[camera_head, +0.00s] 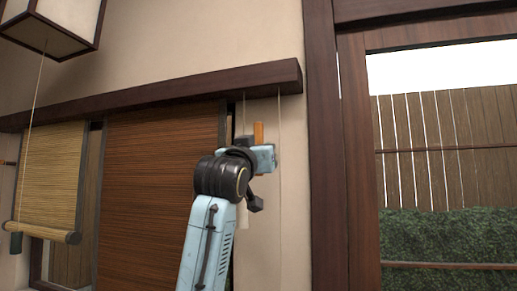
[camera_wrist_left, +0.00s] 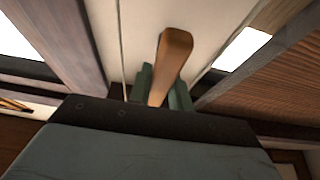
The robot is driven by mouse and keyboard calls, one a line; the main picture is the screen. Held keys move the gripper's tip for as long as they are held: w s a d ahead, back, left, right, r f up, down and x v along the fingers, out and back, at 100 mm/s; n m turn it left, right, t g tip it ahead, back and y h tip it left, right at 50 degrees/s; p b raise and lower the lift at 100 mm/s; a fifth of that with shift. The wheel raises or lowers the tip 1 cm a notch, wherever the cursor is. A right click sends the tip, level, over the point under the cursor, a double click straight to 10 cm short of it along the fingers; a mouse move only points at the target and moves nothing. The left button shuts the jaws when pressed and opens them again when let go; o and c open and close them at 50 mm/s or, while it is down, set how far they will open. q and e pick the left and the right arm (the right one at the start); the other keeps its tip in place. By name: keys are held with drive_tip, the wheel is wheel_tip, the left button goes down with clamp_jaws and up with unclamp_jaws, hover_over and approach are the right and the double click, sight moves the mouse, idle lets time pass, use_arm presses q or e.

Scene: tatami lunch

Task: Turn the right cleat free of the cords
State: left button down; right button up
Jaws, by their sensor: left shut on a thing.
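The right cleat (camera_head: 259,133) is an orange-brown wooden bar on the wall beside the dark red-brown blind. It stands about upright in the head view. My left gripper (camera_head: 264,157) is shut on it and hides its middle. In the left wrist view the cleat (camera_wrist_left: 173,52) sticks out from between the teal fingers (camera_wrist_left: 163,90). One thin cord (camera_head: 280,195) hangs to the right of the cleat and another (camera_head: 244,105) to its left. I cannot tell whether either cord touches the cleat. My right gripper is not in view.
A dark wooden rail (camera_head: 170,90) runs above the red-brown blind (camera_head: 155,170). A dark door post (camera_head: 328,150) stands to the right.

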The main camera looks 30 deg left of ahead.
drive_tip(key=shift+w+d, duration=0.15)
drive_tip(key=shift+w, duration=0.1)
use_arm(q)
drive_tip(key=c, duration=1.3)
unclamp_jaws()
drive_tip(key=shift+s, duration=0.1)
drive_tip(key=shift+s+d+f, duration=0.1)
drive_tip(key=shift+s+f, duration=0.05)
drive_tip(key=shift+s, duration=0.05)
drive_tip(key=b+v, duration=0.1)
drive_tip(key=v, duration=1.1)
drive_tip(key=shift+s+d+f, duration=0.1)
drive_tip(key=shift+s+d, duration=0.05)
drive_tip(key=shift+s, duration=0.15)
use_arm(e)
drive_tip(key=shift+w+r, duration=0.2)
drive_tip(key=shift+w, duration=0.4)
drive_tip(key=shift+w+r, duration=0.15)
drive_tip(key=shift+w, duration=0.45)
